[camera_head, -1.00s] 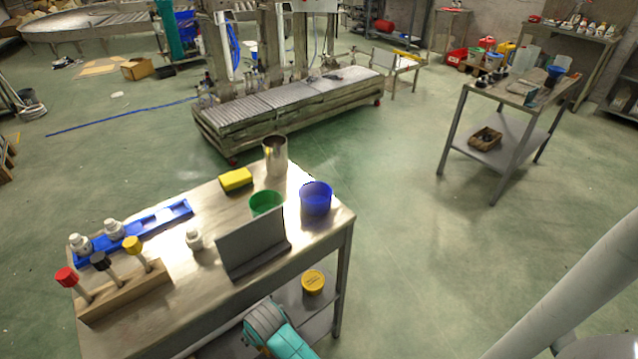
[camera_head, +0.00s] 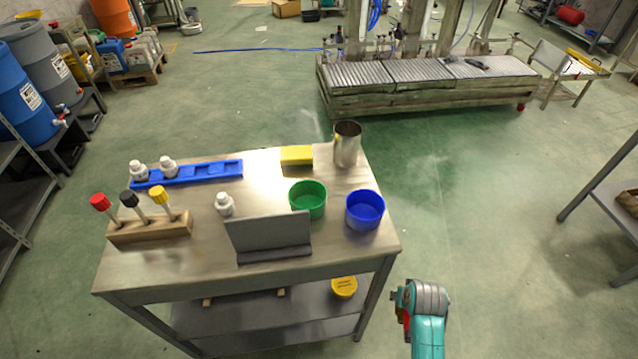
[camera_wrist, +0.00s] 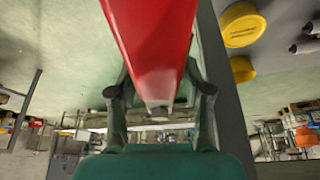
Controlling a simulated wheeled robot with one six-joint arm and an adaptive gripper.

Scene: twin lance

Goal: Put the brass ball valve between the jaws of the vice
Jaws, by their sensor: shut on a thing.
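In the wrist view my gripper (camera_wrist: 157,88) is shut on a long red object (camera_wrist: 150,35) with a small grey end towards the palm. It looks like a lever handle, but no brass body shows, so I cannot confirm that it is the ball valve. A small patch of red (camera_head: 406,322) shows beside my teal and grey wrist in the head view, to the right of the near table. The fingers are mostly hidden there. I see no vice in either current view.
The near metal table (camera_head: 120,272) bears a green bin (camera_head: 308,200), a blue bin (camera_head: 365,210), a metal cup (camera_head: 347,145), a grey angled plate (camera_head: 268,235) and a wooden tool block (camera_head: 150,229). A yellow lid (camera_head: 344,287) lies on its lower shelf. Open floor lies right of it.

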